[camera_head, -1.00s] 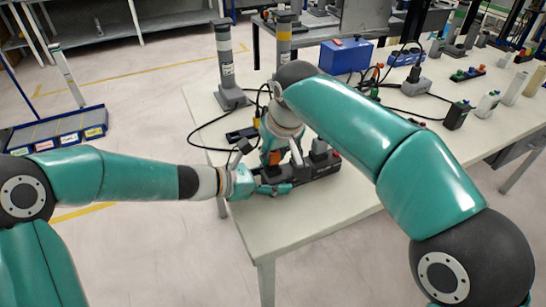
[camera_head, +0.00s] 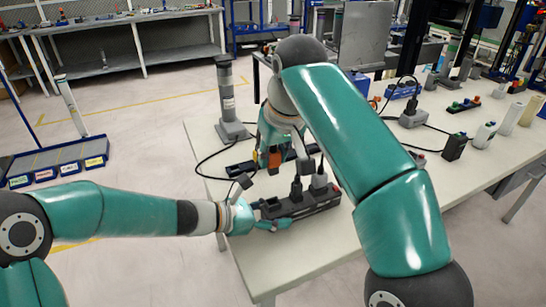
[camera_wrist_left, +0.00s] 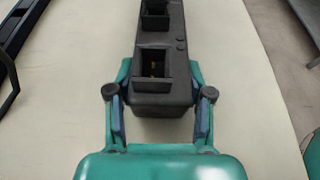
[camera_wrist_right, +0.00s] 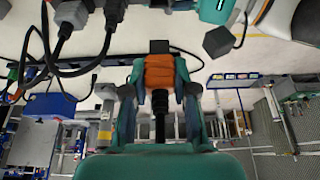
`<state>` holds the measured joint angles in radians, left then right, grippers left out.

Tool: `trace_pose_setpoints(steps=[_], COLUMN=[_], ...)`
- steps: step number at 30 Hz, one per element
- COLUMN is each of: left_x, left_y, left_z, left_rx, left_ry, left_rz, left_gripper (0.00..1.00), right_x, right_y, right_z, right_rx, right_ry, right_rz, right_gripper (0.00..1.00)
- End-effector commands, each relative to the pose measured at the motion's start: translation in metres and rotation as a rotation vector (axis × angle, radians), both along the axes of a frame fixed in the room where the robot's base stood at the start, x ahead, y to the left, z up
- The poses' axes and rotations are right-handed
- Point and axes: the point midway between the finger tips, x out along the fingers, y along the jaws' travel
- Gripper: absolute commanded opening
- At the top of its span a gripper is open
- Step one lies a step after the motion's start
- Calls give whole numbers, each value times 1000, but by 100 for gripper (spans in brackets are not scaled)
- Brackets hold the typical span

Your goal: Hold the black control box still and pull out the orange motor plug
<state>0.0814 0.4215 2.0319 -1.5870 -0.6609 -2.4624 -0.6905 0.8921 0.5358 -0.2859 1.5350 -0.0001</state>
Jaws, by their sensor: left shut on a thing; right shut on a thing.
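The long black control box (camera_head: 325,197) lies on the near part of the table. My left gripper (camera_head: 266,214) is shut on its near end; in the left wrist view its fingers (camera_wrist_left: 160,95) press both sides of the box (camera_wrist_left: 160,99), beside an empty socket. My right gripper (camera_head: 273,152) is shut on the orange motor plug (camera_head: 274,159), above the box and apart from it. In the right wrist view the fingers (camera_wrist_right: 159,92) grip the orange plug (camera_wrist_right: 159,72); its black end points up in the picture, its cable runs back.
Two dark plugs (camera_head: 296,188) (camera_head: 319,180) stand in the box. Black cables loop on the table (camera_head: 310,255) behind it. A grey post (camera_head: 227,100) stands at the table's back left. The near table corner is bare.

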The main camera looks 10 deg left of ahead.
Motion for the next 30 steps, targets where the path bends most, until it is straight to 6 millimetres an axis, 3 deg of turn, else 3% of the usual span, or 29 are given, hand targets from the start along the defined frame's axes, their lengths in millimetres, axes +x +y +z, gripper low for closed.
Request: trace_pose_setpoints(steps=[2,3,8,20,30], left_x=[0,0,0,-2,-30], left_y=[0,0,0,3,44], left_z=[-1,-1,0,1,22], left_rx=[0,0,0,0,1], left_ry=[2,2,2,0,-3], left_rz=[-1,-1,-1,1,5], left_gripper=[8,55,81,81,81], right_x=[0,0,0,0,0], right_y=[0,0,0,0,0], right_z=[0,0,0,0,0], right_rx=[0,0,0,0,0], right_ry=[0,0,0,0,0], right_rz=[0,0,0,0,0], right_gripper=[0,0,0,0,0])
